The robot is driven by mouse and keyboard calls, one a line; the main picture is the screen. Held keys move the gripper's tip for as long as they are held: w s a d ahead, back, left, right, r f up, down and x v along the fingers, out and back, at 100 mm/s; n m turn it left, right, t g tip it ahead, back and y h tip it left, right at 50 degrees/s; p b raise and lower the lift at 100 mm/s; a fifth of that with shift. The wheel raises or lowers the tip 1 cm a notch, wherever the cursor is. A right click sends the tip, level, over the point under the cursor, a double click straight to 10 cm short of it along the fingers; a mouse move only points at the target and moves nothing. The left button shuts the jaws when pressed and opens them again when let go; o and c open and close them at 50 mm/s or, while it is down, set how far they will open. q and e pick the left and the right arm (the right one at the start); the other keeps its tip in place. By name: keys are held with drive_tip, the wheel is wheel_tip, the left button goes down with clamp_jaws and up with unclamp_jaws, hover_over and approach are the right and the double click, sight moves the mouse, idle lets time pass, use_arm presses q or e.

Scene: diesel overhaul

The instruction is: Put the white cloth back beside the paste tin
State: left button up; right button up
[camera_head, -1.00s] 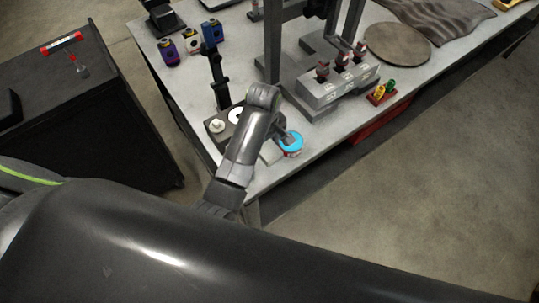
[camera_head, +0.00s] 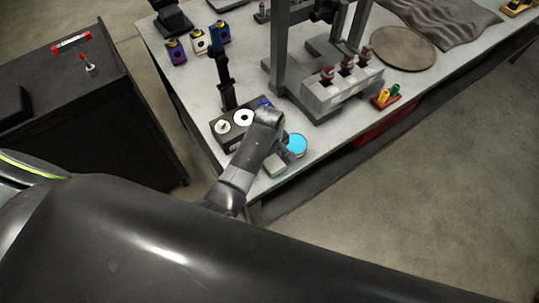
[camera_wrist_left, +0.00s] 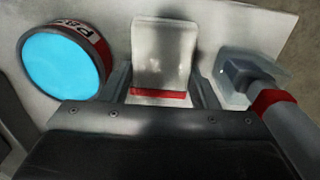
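The paste tin (camera_head: 297,144) has a bright blue lid and stands on the workbench near its front edge. It also shows at the left of the left wrist view (camera_wrist_left: 62,64), with a red and white label on its side. The white cloth (camera_head: 275,168) is a small folded piece right beside the tin. In the left wrist view the cloth (camera_wrist_left: 163,55) shows a red stripe along its near edge. My left gripper (camera_head: 282,156) has its fingers against both sides of the cloth, low over the bench. My right gripper is not in view.
A dark box with white discs (camera_head: 243,118) stands left of the tin. A grey block with several red-topped parts (camera_head: 343,88) stands behind. A grey tool with a red band (camera_wrist_left: 272,100) lies right of the cloth. The bench's front edge is close.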

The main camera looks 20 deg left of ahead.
use_arm(q)
drive_tip(key=shift+o, duration=0.9)
drive_tip(key=shift+r, duration=0.15)
wheel_tip(320, 180, up, 12)
drive_tip(key=shift+a, duration=0.1)
